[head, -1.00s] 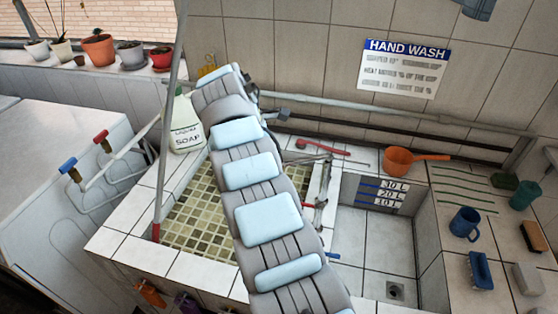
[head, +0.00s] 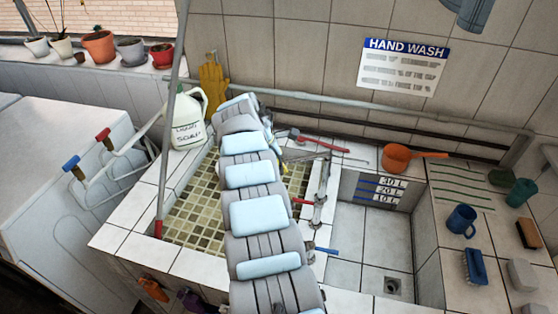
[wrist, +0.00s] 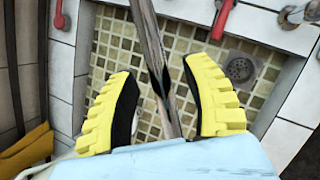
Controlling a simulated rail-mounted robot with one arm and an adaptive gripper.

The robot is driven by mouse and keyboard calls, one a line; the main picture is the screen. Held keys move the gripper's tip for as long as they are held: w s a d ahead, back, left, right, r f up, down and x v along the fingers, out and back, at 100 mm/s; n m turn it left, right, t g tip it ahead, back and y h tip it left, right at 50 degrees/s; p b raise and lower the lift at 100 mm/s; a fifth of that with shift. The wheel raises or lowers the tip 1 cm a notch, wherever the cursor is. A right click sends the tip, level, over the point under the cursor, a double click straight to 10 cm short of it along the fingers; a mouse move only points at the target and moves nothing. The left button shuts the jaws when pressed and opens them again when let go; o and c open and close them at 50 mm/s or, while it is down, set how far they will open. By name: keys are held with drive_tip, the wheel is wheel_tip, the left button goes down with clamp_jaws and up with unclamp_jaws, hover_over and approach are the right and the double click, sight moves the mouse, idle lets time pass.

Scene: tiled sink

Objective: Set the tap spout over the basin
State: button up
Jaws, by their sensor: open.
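The grey metal tap spout (head: 308,156) reaches left from the tap body (head: 320,192) on the wall between the two basins. In the wrist view the spout (wrist: 152,45) runs between the two yellow fingers of my gripper (wrist: 163,70). The gripper is open, with a gap visible on each side of the spout. Below them is the left, mosaic-tiled basin (head: 190,215), with its round drain (wrist: 240,68) at the right in the wrist view. The right, white-tiled basin (head: 358,245) has level marks and a square drain. My arm hides part of the mosaic basin.
A soap jug (head: 187,122) and a hanging yellow glove (head: 212,85) are behind the left basin. A red-handled tool (head: 318,144) and an orange ladle (head: 397,157) lie along the back ledge. A blue mug (head: 461,220) and brushes stand at the right.

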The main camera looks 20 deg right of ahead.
clamp_jaws()
